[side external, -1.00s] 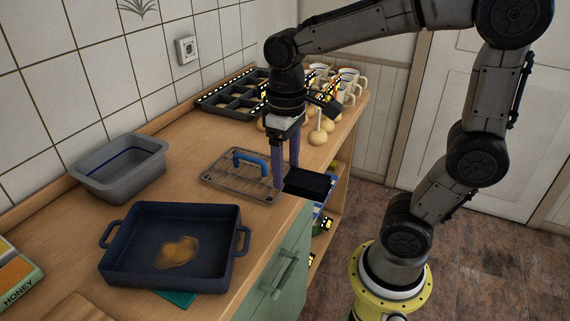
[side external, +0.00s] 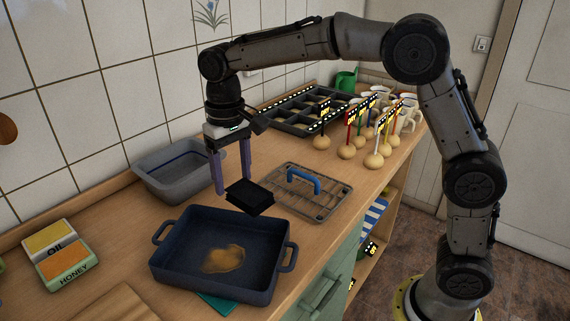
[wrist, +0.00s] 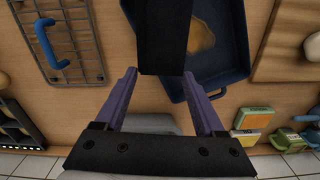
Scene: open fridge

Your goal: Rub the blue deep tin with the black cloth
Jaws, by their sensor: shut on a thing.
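The blue deep tin (side external: 178,276) is dark blue with two side handles and stands on the counter. A yellow-brown stain (side external: 223,259) lies on its floor. The tin also shows at the top right of the wrist view (wrist: 236,72). My gripper (side external: 234,188) is shut on the black cloth (side external: 250,197), a flat dark pad, and holds it above the tin's far rim, apart from the stain. In the wrist view the cloth (wrist: 163,35) sticks out ahead of the fingers and hides part of the tin.
A grey tin (side external: 183,172) stands behind the blue one. A wire rack (side external: 305,192) with a blue-handled tool (side external: 304,177) lies to the right. Oil and honey boxes (side external: 57,254) stand at the left, and a wooden board (side external: 110,305) in front. Cake pops (side external: 347,152) are farther back.

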